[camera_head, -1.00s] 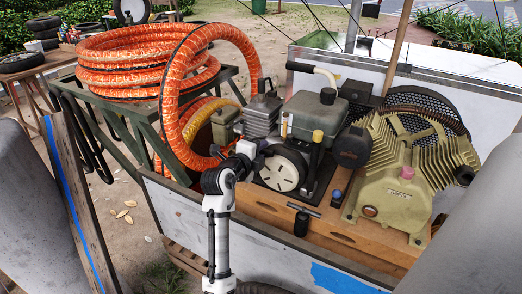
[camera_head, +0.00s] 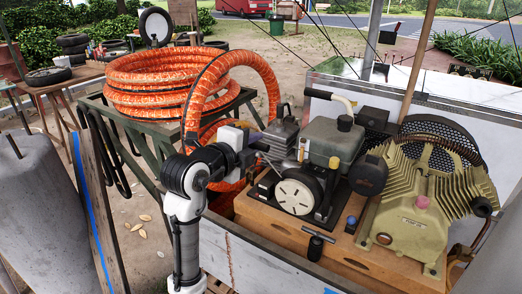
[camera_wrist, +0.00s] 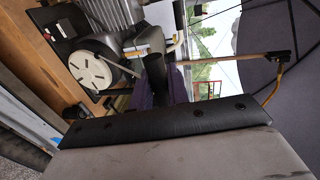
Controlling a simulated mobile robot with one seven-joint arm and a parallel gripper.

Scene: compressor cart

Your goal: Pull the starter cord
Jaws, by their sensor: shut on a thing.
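The small engine (camera_head: 333,140) sits on the cart, with its round white slotted starter cover (camera_head: 294,196) facing me. The cover also shows in the wrist view (camera_wrist: 90,70). My gripper (camera_head: 258,146) is up and left of the cover, apart from it. In the wrist view its purple fingers (camera_wrist: 166,85) are shut on a dark handle (camera_wrist: 153,42), which looks like the starter grip. A thin pale line (camera_wrist: 122,67) runs from the cover toward the fingers; it may be the cord. The head view shows the grip poorly.
A coiled orange hose (camera_head: 155,85) lies on a green stand, and its loop arches just behind my gripper. A tan compressor (camera_head: 415,220) is right of the engine. A black T-handle (camera_head: 317,240) is at the wooden base's front. White cart panels (camera_head: 265,265) stand in front.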

